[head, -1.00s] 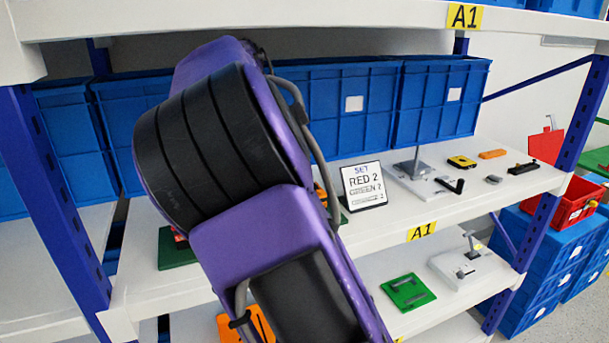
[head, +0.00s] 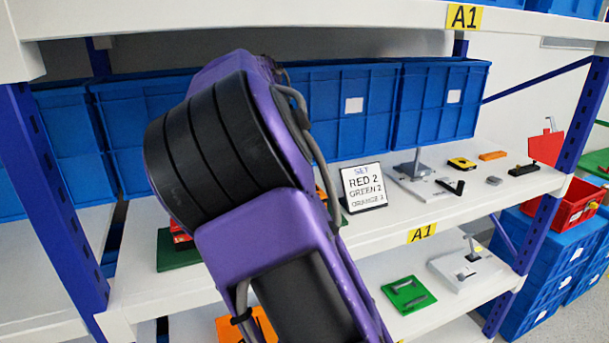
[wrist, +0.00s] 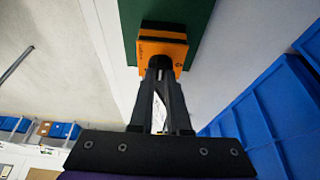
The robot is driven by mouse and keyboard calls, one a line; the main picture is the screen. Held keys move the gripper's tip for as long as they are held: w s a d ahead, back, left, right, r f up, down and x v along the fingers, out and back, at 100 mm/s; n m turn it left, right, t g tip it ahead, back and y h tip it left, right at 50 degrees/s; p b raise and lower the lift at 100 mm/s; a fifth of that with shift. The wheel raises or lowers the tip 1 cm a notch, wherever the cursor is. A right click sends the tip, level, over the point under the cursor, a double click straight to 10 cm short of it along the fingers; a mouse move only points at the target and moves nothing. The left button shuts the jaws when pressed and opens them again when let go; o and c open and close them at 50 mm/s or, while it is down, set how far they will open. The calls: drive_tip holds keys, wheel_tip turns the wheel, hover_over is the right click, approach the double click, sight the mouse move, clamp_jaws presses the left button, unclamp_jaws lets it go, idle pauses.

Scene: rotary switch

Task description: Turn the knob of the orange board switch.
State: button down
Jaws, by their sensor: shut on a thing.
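In the wrist view an orange switch plate (wrist: 147,47) is mounted on a dark green board (wrist: 195,15). A dark round knob (wrist: 160,62) stands out from the plate, and the fingertips of my gripper (wrist: 160,72) are shut on it. Small dark markings on the plate are too small to read, and the fingers hide much of the knob. In the head view my arm covers the gripper and most of this switch; only a sliver of orange (head: 320,193) shows beside the arm.
A red switch (head: 180,235) on a green board is partly visible left. Blue bins (head: 437,100) line the back. A shelf panel (head: 240,22) is overhead.

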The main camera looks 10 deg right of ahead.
drive_tip(key=shift+n, duration=0.3)
drive_tip(key=n, duration=0.1)
drive_tip(key=n+t+y+b, duration=0.1)
drive_tip(key=n, duration=0.1)
drive_tip(key=shift+s+d+n+t, duration=0.1)
drive_tip(key=shift+s+n+t, duration=0.1)
drive_tip(key=shift+n+t, duration=0.1)
drive_tip(key=n, duration=0.2)
drive_tip(key=n+t+y, duration=0.1)
drive_tip(key=n, duration=0.1)
drive_tip(key=shift+s+d+n+b, duration=0.15)
drive_tip(key=shift+d+n+b, duration=0.05)
drive_tip(key=shift+n+b, duration=0.1)
drive_tip(key=n, duration=0.1)
drive_tip(key=n+y, duration=0.1)
drive_tip(key=n, duration=0.1)
drive_tip(key=n+t+y, duration=0.1)
drive_tip(key=n, duration=0.1)
drive_tip(key=shift+s+d+r+p, duration=0.1)
drive_tip(key=shift+d+p, duration=0.15)
drive_tip(key=shift+p, duration=0.05)
drive_tip(key=shift+d+n+y, duration=0.1)
drive_tip(key=shift+n+y, duration=0.6)
drive_tip(key=shift+n, duration=1.3)
drive_tip(key=c, duration=0.9)
unclamp_jaws()
